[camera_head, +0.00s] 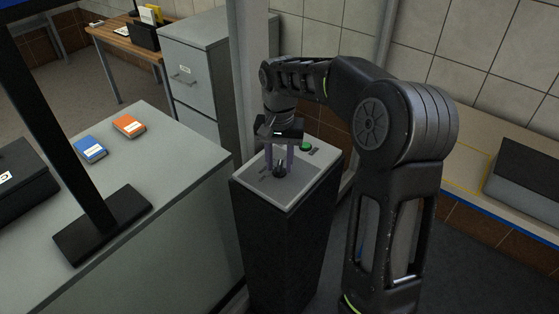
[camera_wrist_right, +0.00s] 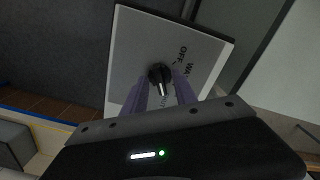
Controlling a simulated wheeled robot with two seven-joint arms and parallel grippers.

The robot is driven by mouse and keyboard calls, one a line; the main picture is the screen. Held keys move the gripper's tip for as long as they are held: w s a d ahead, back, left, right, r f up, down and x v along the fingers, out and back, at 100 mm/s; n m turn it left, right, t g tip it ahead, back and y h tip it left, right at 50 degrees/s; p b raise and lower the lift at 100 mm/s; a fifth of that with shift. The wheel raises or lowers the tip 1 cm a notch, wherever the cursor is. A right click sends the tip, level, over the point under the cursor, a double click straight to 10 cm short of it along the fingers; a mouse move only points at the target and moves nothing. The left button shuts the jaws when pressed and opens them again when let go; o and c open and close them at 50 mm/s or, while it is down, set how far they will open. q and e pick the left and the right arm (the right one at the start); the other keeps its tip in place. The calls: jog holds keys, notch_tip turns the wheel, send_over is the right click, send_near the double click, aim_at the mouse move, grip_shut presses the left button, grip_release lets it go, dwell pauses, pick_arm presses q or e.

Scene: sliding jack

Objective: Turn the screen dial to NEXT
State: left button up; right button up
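The black dial (camera_head: 279,172) sits on the light grey panel on top of a dark pedestal (camera_head: 275,245). In the right wrist view the dial (camera_wrist_right: 159,78) has a pointer knob, with the printed letters "OFF" and "WA" beside it; other lettering is hidden behind a finger. My right gripper (camera_head: 279,168) points down over the panel. Its two purple fingers are apart, one on each side of the dial, and in the wrist view (camera_wrist_right: 161,82) gaps seem to show between fingers and knob. I cannot tell whether they touch it. My left gripper is not in view.
A green button (camera_head: 306,147) sits at the panel's back corner. A grey counter (camera_head: 180,165) with a blue box (camera_head: 90,149), an orange box (camera_head: 129,126) and a black stand (camera_head: 103,225) is at left. A filing cabinet (camera_head: 190,75) stands behind.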

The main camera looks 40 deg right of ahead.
jog(key=shift+c, duration=0.4)
grip_shut()
dwell(0.4)
jog(key=n, duration=0.4)
jog(key=shift+n, duration=1.8)
jog(key=shift+o, duration=0.4)
grip_release()
jog(key=shift+r, duration=0.15)
